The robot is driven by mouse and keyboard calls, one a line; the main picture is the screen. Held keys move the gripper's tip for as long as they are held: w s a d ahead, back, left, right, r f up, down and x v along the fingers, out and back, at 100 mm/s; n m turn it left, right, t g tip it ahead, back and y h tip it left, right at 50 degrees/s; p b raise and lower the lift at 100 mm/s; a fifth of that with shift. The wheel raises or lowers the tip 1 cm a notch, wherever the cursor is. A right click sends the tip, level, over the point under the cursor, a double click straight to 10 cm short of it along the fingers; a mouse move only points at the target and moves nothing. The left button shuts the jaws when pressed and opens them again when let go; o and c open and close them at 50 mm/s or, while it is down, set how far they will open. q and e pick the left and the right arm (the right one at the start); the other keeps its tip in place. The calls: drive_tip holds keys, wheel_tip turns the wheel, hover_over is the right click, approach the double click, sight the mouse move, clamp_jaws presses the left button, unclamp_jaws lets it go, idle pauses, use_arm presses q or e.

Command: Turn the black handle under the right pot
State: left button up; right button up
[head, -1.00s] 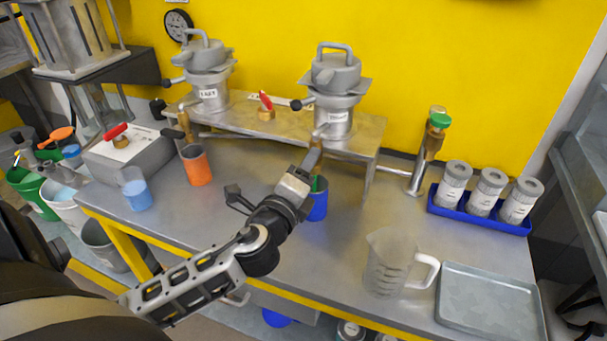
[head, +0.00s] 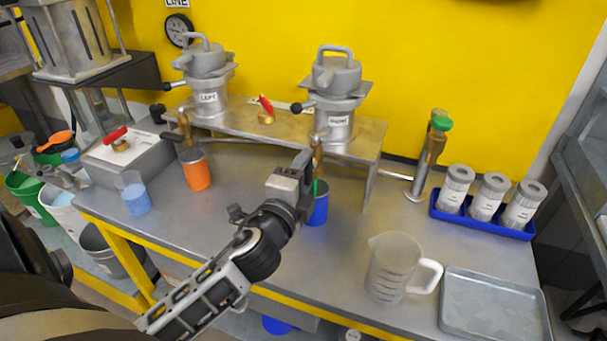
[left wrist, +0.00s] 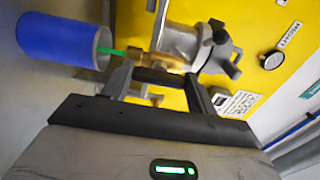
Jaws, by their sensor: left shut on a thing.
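The right pot (head: 336,120) stands on the raised metal bench, with a brass tap (head: 318,143) under it. My left gripper (head: 307,163) is at this tap, reaching up from the front. In the left wrist view my left gripper (left wrist: 160,86) is shut on the black handle (left wrist: 156,76), which lies between its fingers beside the brass tap (left wrist: 165,60). In the head view the gripper hides the handle. A blue cup (head: 319,210) stands below the tap. A thin green streak (left wrist: 118,52) runs from the tap into the cup. My right gripper is out of view.
The left pot (head: 208,95) has its own tap above an orange-filled cup (head: 196,172). A measuring jug (head: 388,265), a grey tray (head: 490,303) and a blue rack (head: 480,213) of canisters stand at right. The table between jug and blue cup is clear.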

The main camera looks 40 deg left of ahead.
use_arm(q)
drive_tip(key=o, duration=1)
drive_tip(key=b+v, duration=0.1)
drive_tip(key=v, duration=1.5)
drive_tip(key=shift+a+b, duration=0.15)
drive_tip(key=shift+b, duration=0.15)
